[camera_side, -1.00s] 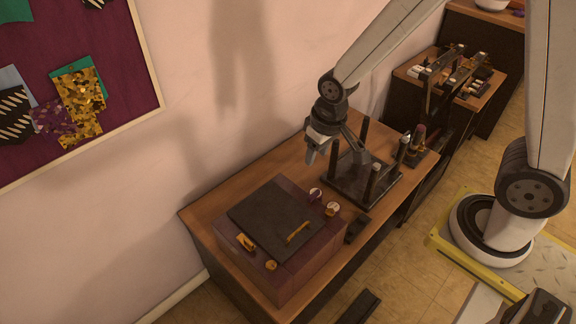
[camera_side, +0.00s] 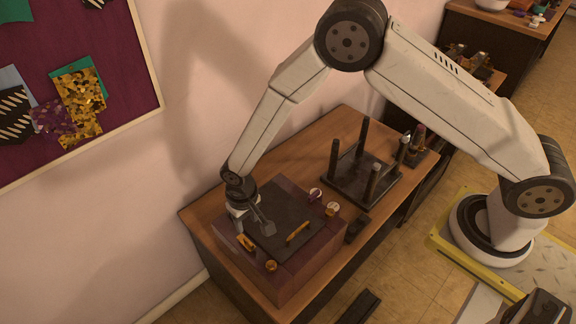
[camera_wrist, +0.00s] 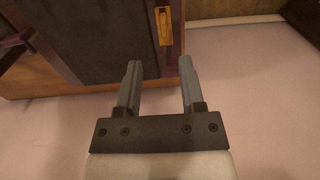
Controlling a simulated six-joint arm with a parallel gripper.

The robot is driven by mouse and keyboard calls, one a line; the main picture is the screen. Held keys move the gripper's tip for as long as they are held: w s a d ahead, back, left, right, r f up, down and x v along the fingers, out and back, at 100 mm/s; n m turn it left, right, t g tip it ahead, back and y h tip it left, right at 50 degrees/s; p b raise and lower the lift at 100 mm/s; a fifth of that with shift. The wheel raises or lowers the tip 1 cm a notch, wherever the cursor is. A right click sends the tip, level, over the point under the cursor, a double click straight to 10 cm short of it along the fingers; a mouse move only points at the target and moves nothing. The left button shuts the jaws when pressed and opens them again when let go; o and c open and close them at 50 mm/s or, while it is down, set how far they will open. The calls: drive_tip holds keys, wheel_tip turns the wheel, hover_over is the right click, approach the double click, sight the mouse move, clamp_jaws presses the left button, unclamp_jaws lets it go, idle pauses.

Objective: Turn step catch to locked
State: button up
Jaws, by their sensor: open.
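A purple box (camera_side: 296,266) with a dark lid panel (camera_side: 285,207) sits on the wooden table. A gold catch (camera_side: 247,242) is at the panel's left front corner; a gold bar handle (camera_side: 298,232) lies on the panel. I cannot tell for certain which fitting is the step catch. My gripper (camera_side: 265,225) is above the box's left part, close to the gold catch. In the wrist view, my open, empty fingers (camera_wrist: 160,66) point toward a gold fitting (camera_wrist: 164,25) in a purple border, apart from it.
A gold knob (camera_side: 271,265) is on the box's front corner, and two round knobs (camera_side: 315,194) (camera_side: 332,209) are on its right side. A dark rack with upright posts (camera_side: 363,180) stands behind on the table. A wall is close on the left.

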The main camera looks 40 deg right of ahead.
sight(248, 242)
drive_tip(key=shift+a+f, duration=0.25)
drive_tip(key=shift+f, duration=0.15)
drive_tip(key=shift+f, duration=0.1)
drive_tip(key=shift+f, duration=3.8)
clamp_jaws()
